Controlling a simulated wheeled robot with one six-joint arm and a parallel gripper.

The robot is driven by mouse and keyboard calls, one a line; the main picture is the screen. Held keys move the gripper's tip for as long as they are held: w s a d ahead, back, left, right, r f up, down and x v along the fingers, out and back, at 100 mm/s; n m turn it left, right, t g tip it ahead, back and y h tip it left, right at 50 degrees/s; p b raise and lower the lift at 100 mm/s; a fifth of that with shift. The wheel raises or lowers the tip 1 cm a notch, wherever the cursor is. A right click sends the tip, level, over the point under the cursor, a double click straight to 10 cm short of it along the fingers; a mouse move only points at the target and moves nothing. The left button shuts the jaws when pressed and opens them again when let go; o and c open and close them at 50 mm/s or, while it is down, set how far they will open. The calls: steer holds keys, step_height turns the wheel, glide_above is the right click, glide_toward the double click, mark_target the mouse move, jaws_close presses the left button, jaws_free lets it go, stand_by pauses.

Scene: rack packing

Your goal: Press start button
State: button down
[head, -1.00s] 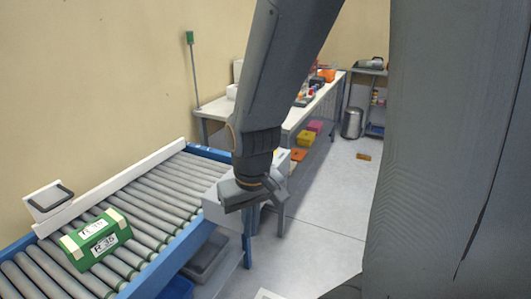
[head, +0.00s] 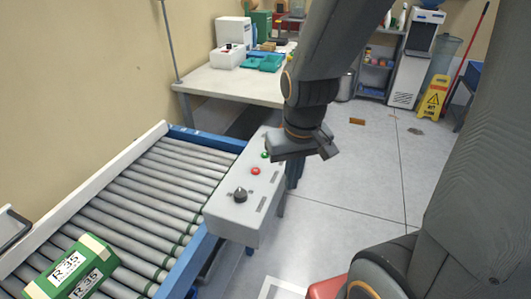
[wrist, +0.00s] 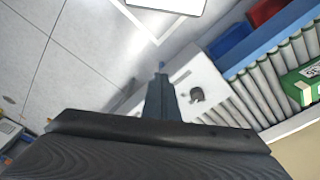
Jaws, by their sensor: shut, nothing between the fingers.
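A grey-white control box (head: 226,213) stands at the right side of the conveyor's end. On its top are a green button (head: 265,154), a red button (head: 255,170) and a black knob (head: 240,195). My gripper (head: 308,148) is in the air just right of the green button in the head view, apart from the box as far as I can tell. In the wrist view its fingers (wrist: 161,82) are together and empty, over the box (wrist: 205,77). The knob (wrist: 196,95) shows there; the two buttons are hidden by my gripper.
A roller conveyor (head: 150,190) with a blue side rail carries a green box (head: 70,270). Behind is a white table (head: 232,84) with several items. A yellow floor sign (head: 433,97) stands at the far right. The floor (head: 365,185) right of the control box is clear.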

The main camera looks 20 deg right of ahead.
steer(key=w+d+n+t+p, duration=0.1)
steer(key=w+d+n+t, duration=0.1)
steer(key=w+d, duration=0.3)
steer(key=n+t+y+p, duration=0.4)
steer(key=n+y+p, duration=0.1)
steer(key=n, duration=0.9)
glide_above(265, 155)
steer(key=d, duration=0.1)
steer(key=shift+s+r, duration=0.3)
steer(key=shift+r, duration=0.05)
steer(key=shift+f, duration=0.1)
step_height(265, 155, down, 6)
steer(key=b, duration=0.7)
steer(key=shift+f+b, duration=1)
steer(key=shift+f, duration=0.3)
